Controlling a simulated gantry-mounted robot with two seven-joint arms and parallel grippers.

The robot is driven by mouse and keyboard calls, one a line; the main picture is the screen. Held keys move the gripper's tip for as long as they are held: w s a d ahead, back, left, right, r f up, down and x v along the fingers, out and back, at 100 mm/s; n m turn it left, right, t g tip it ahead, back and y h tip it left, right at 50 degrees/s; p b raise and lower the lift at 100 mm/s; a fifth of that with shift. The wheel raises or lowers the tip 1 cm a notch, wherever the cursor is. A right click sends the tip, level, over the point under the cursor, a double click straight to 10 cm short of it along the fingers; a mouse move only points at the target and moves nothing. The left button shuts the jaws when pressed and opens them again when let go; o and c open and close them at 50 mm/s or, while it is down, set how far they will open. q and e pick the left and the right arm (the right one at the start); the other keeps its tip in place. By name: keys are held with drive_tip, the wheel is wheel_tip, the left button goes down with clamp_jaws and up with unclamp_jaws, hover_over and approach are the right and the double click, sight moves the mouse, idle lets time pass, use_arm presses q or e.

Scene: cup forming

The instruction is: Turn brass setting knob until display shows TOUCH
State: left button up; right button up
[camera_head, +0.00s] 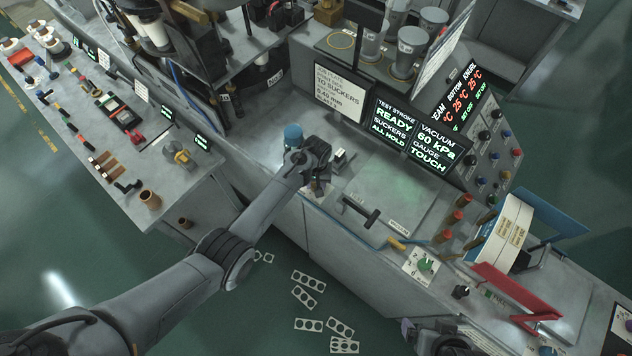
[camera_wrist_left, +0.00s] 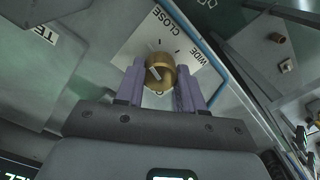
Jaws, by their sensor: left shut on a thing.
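The brass setting knob (camera_wrist_left: 160,72) sits on a white plate (camera_wrist_left: 138,43) marked CLOSE and WIDE. My left gripper (camera_wrist_left: 160,88) is shut on the knob, one purple finger on each side. A pale pointer line shows on the knob's face. In the head view my left gripper (camera_head: 312,178) is over the machine's front ledge and hides the knob. The display (camera_head: 432,148) reads VACUUM 60 kPa and GAUGE TOUCH; the display beside it (camera_head: 393,122) reads READY and ALL HOLD. My right gripper (camera_head: 410,330) seems to show only partly at the bottom edge.
A dark T-handle (camera_head: 361,211) and a green knob (camera_head: 425,264) are to the right. Punched strips (camera_head: 308,280) lie on the floor.

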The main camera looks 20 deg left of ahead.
use_arm(q)
drive_tip(key=o, duration=1)
drive_tip(key=shift+o, duration=0.2)
drive_tip(key=shift+r, duration=0.5)
wheel_tip(320, 180, up, 10)
drive_tip(key=shift+f, duration=0.15)
